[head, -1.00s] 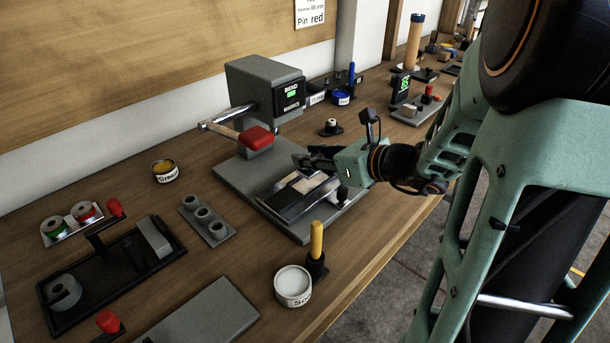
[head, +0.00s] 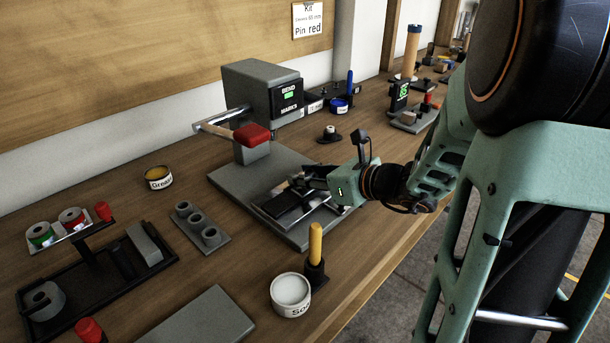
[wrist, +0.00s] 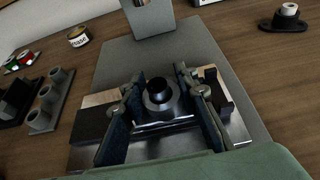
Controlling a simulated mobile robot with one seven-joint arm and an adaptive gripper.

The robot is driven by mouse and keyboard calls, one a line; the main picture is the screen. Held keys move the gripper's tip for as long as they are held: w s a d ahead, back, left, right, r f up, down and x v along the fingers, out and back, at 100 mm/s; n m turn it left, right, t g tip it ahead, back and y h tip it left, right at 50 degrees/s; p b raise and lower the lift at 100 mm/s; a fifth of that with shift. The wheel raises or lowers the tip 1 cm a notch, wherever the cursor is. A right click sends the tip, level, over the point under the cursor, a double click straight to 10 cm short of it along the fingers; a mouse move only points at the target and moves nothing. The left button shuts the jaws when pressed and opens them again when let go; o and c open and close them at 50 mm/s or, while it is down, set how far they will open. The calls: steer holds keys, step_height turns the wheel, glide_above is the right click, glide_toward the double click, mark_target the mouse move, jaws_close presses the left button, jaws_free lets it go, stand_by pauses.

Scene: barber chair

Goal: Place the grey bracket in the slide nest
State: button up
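A grey block (head: 144,243), perhaps the grey bracket, lies in the black tray (head: 62,313) at the left of the head view. The slide (head: 282,210), a dark and metal assembly, sits on the grey base plate of the press; I cannot make out its nest clearly. My gripper (head: 298,182) is low over the slide. In the wrist view my gripper (wrist: 160,108) has its two fingers apart, on either side of a round black-topped post (wrist: 157,90) on a metal block. Gaps show between post and fingers. No bracket shows between them.
The press (head: 258,92) with its red-ended lever (head: 252,134) stands behind the slide. A white tub (head: 291,293) and a yellow-handled tool (head: 315,243) stand in front. A grey three-socket block (head: 202,228) and a grease tin (head: 158,178) are to the left.

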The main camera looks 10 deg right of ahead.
steer(key=o, duration=0.4)
steer(key=shift+r, duration=0.2)
steer(key=p+v, duration=0.3)
steer(key=v, duration=0.7)
steer(key=shift+s+d+r, duration=0.15)
steer(key=shift+s+d, duration=0.05)
steer(key=shift+s+d+r+p, duration=0.15)
steer(key=shift+s+d+p, duration=0.25)
steer(key=shift+s, duration=0.2)
